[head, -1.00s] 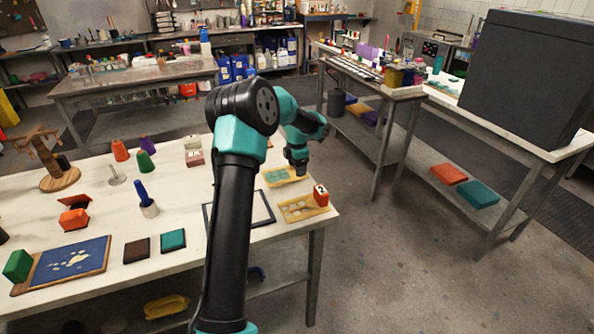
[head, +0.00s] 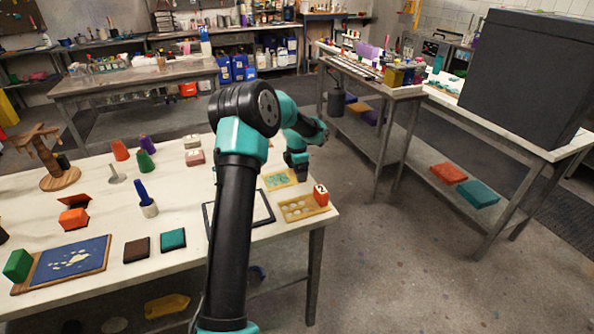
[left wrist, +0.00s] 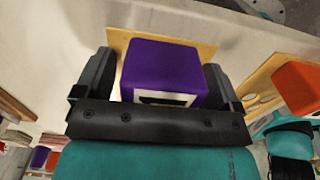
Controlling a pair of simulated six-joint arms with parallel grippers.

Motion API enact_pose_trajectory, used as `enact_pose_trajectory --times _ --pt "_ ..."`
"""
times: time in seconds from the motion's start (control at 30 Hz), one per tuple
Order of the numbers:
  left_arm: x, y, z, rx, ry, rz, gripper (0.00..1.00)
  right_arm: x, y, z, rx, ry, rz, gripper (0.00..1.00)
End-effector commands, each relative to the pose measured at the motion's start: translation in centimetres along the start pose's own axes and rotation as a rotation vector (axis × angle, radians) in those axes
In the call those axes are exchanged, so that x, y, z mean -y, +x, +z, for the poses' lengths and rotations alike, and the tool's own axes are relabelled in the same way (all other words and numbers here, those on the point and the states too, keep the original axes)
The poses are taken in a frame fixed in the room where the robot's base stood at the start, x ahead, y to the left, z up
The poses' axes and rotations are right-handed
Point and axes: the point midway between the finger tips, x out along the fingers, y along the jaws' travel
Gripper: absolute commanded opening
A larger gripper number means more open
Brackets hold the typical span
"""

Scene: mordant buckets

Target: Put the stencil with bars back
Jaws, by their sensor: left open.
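My left gripper (head: 297,168) is at the far right corner of the near white table, low over a wooden plate with a teal pattern (head: 279,179). In the left wrist view my open left gripper (left wrist: 160,85) has its two fingers on either side of a purple block (left wrist: 160,66). The block carries a white label with a dark mark and stands in front of a wooden plate (left wrist: 120,40), hiding most of it. I cannot make out bar-shaped cut-outs. The purple block is hidden in the head view.
Beside it lies a wooden plate with round holes (head: 297,209), with an orange block marked 2 (head: 321,195) at its end. A dark empty frame (head: 262,210) lies nearby, partly behind my left arm. Several blocks and cones stand to the left. The table edge is close.

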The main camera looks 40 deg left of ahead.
Motion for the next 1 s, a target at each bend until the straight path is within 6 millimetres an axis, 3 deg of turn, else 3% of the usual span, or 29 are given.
enact_pose_trajectory --times 0.33,0.8,1.0 --pt "-0.1 -1.7 0.0 0.002 -0.001 0.002 0.89 0.0 0.0 0.0 0.000 0.000 0.000 0.93" --pt "0.0 -10.0 0.0 0.003 -0.001 0.002 0.89 0.0 0.0 0.0 0.000 0.000 0.000 0.93" --pt "0.0 -12.0 0.0 0.000 0.000 0.000 0.89 0.0 0.0 0.0 0.000 0.000 0.000 0.93"
